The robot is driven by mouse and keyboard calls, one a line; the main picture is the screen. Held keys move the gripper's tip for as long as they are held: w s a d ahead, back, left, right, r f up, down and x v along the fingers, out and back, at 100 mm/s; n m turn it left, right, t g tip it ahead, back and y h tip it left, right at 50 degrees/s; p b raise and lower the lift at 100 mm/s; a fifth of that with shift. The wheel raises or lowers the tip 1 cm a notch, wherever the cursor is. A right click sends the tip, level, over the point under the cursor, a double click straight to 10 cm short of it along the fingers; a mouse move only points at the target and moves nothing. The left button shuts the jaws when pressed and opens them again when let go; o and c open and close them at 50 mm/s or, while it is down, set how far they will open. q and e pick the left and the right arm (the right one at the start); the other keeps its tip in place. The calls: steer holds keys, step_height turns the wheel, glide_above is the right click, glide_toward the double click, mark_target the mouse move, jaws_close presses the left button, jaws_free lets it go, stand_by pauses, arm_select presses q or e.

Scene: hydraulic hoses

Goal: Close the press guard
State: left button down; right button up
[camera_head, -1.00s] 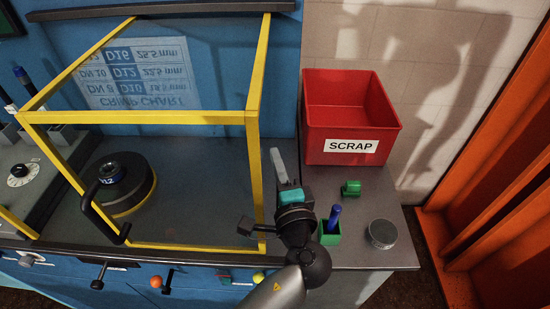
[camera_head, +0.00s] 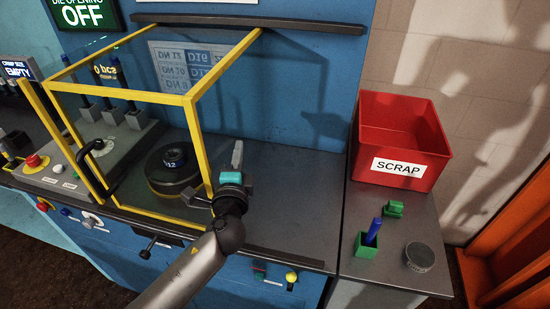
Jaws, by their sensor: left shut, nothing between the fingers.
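The press guard (camera_head: 147,97) is a yellow frame with clear panels, hung below a dark rail (camera_head: 250,24) on the blue press. Its black handle (camera_head: 84,167) is on the left front post. The round black die head (camera_head: 172,170) shows behind the guard's front, near its right side. My left gripper (camera_head: 238,148) is shut and empty, its fingers pointing up, just right of the guard's right front post. I cannot tell whether it touches the post. My right gripper is not in view.
The grey bench (camera_head: 285,195) is bare right of the guard. A red SCRAP bin (camera_head: 410,165), green cup (camera_head: 367,247) with a blue item, green block (camera_head: 394,209) and metal tin (camera_head: 419,256) stand further right. A control panel with a red button (camera_head: 34,161) is at left.

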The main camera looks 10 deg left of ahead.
arm_select(q)
steer(key=a, duration=0.6)
steer(key=shift+a, duration=0.2)
